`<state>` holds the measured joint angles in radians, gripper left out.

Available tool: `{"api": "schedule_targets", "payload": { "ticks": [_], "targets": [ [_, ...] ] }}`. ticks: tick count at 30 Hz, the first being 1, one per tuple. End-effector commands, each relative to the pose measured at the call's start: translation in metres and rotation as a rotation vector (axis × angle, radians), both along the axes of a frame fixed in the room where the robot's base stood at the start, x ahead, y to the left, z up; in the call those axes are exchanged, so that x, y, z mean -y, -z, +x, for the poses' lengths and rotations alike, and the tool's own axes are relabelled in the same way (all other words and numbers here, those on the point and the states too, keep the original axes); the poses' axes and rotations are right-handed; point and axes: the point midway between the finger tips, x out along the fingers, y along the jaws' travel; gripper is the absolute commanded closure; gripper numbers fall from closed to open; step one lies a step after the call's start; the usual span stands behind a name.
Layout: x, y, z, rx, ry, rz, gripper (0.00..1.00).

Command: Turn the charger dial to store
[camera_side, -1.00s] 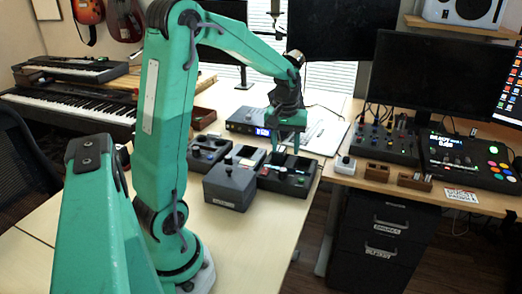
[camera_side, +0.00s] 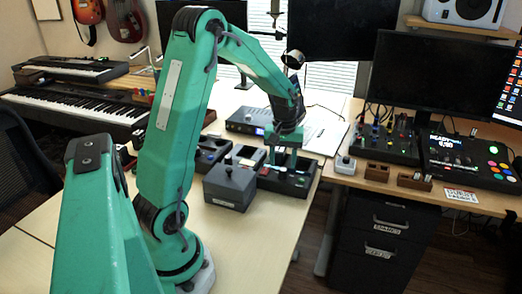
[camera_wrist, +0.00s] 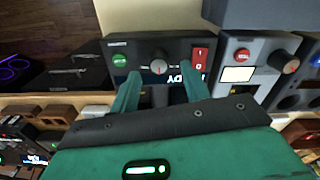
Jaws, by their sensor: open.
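The charger (camera_wrist: 225,48) is a black box with a green button (camera_wrist: 119,61) on the left, a round dial (camera_wrist: 158,67) with a light pointer line in the middle, and a red switch (camera_wrist: 199,58) on the right. Its lit display is partly covered by my fingers. My gripper (camera_wrist: 160,84) is open, with one finger on each side of the dial's line and the dial just beyond the tips. I cannot tell whether the fingers touch the dial. In the side view the gripper (camera_side: 284,156) is low over the black charger box (camera_side: 290,183).
A grey box with a knob (camera_side: 230,184) stands close in front of the charger. In the wrist view, a grey unit with a red button and an orange-brown knob (camera_wrist: 250,68) sits to the right. A dark tray (camera_side: 207,153) lies to the left. The near table surface is clear.

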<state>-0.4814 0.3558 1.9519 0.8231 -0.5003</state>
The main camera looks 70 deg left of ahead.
Motion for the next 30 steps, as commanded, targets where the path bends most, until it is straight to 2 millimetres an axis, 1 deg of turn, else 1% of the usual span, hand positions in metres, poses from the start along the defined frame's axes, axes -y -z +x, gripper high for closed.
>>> {"api": "schedule_targets", "payload": {
  "ticks": [1,3,9,20,24,27,30],
  "targets": [
    [0.0,0.007,0.0,-0.002,0.0,-0.001,0.53],
    [0.001,0.015,0.0,-0.003,0.0,-0.001,0.53],
    [0.001,0.03,0.0,-0.001,0.0,-0.001,0.53],
    [0.001,0.033,0.0,0.0,0.0,0.0,0.53],
    [0.001,0.033,0.001,0.0,0.0,0.0,0.81],
    [0.001,0.033,0.0,0.0,0.0,0.0,0.98],
    [0.0,0.033,0.0,0.0,0.0,0.0,0.98]
  ]
}}
